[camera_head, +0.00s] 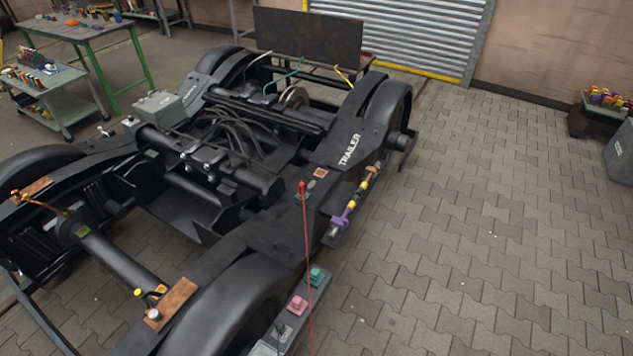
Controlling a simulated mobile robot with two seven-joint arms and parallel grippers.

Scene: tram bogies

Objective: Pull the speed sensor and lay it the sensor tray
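Neither of my grippers is in view. A black bogie frame (262,232) marked TRAILER fills the left and middle. I cannot tell which part is the speed sensor. A small yellow-tipped part (138,292) sits beside a brown plate (178,299) on the frame's near end. Another brown plate (36,188) with an orange-brown fitting and cable (45,205) is at the left. A grey strip (308,303) at the near side carries teal, pink and dark blocks; I cannot tell whether it is the sensor tray.
A red-tipped thin red line (306,255) runs down over the frame. A purple and yellow part (346,215) lies along its right side. A green-framed bench (75,30) and a trolley (45,78) stand back left. Open paving (490,220) lies to the right.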

